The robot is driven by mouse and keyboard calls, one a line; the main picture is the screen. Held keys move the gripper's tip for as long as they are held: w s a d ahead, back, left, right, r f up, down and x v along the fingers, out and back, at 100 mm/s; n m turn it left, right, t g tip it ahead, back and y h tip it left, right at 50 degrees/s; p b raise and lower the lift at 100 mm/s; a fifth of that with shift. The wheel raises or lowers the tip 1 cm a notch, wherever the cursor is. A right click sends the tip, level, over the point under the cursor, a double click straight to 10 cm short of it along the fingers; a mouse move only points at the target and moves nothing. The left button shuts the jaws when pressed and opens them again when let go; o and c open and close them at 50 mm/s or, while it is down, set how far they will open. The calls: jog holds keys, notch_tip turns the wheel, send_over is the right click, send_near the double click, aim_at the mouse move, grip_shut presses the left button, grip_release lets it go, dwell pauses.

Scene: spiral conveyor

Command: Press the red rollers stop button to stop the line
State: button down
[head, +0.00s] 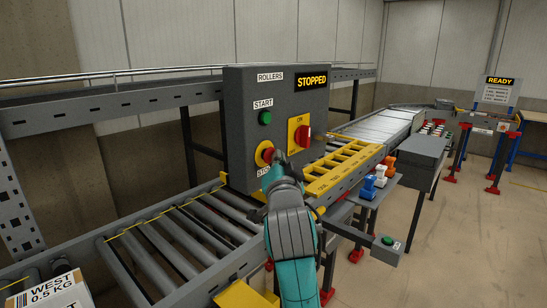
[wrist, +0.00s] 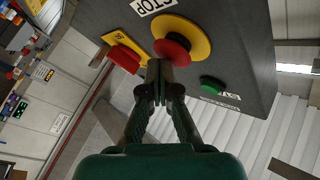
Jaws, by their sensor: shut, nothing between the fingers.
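The red rollers stop button (head: 266,153) sits on a yellow disc, low on the grey control panel (head: 240,100). The panel's sign (head: 312,80) reads STOPPED. The button also shows in the wrist view (wrist: 173,48), with the STOP label beside it. My gripper (head: 275,163) is shut and empty. Its fingertips (wrist: 158,66) are at the lower edge of the red button in the wrist view, touching or nearly touching it; I cannot tell which. In the head view my gripper hides part of the button and its label.
A green START button (head: 265,118) is above the stop button. A red rotary switch (head: 302,136) on a yellow plate is to its right. The roller conveyor (head: 180,240) runs below the panel, with a white box (head: 48,290) at lower left. A grey box with a green button (head: 387,246) projects at right.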

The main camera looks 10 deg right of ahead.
jog(key=shift+s, duration=0.1)
jog(key=shift+s+d, duration=0.55)
jog(key=shift+s, duration=0.1)
jog(key=s+d, duration=0.1)
jog(key=s, duration=0.1)
jog(key=s+d, duration=0.2)
dwell(0.5)
jog(key=shift+f, duration=0.1)
dwell(0.4)
